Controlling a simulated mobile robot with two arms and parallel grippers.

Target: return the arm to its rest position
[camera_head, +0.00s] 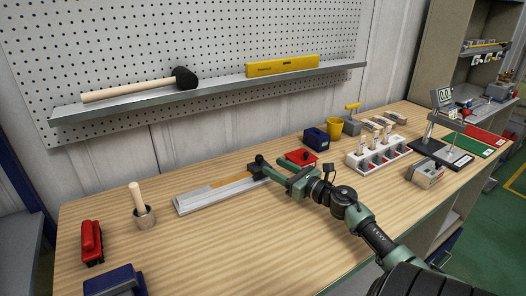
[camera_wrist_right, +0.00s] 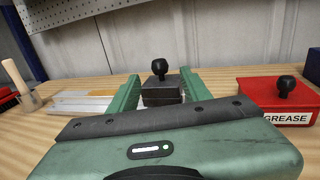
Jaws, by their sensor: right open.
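My right arm reaches in from the lower right in the head view. Its green right gripper (camera_head: 275,170) is over the middle of the bench, at the right end of a long metal tray (camera_head: 205,199). In the right wrist view the two green fingers of the gripper (camera_wrist_right: 160,86) stand apart. A dark block with a black ball knob (camera_wrist_right: 160,68) shows between them; the knob (camera_head: 259,159) also shows in the head view. I cannot tell whether the fingers touch the block. My left gripper is not in view.
A red grease box (camera_head: 302,157) with a black knob stands close beside the gripper. Behind it are a blue box (camera_head: 316,138) and a yellow cup (camera_head: 334,128). A white rack (camera_head: 379,158) and a grey device (camera_head: 425,173) are at right. The front bench middle is clear.

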